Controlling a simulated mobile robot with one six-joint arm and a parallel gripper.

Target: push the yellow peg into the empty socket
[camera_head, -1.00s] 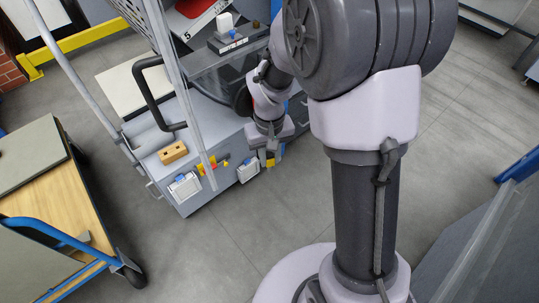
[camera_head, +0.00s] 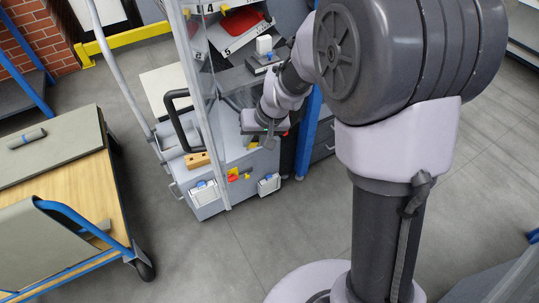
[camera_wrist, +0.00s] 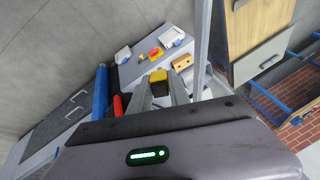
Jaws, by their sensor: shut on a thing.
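My gripper (camera_wrist: 160,82) is shut on a yellow peg (camera_wrist: 159,75) with a dark lower part; the peg sits between the two fingertips in the wrist view. In the head view my gripper (camera_head: 262,139) is over the right part of the grey cart top, and a little yellow (camera_head: 252,145) shows under it. A wooden block (camera_head: 197,160) with dark holes lies on the cart top to the left, apart from the gripper; it also shows in the wrist view (camera_wrist: 183,62). I cannot tell which hole is the empty socket.
Two white boxes with blue parts (camera_head: 204,193) (camera_head: 268,184) and a red-and-yellow fitting (camera_head: 233,175) are on the cart's near side. A black handle (camera_head: 176,117) and a grey post (camera_head: 207,120) rise near the block. A wooden trolley (camera_head: 60,190) stands at left.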

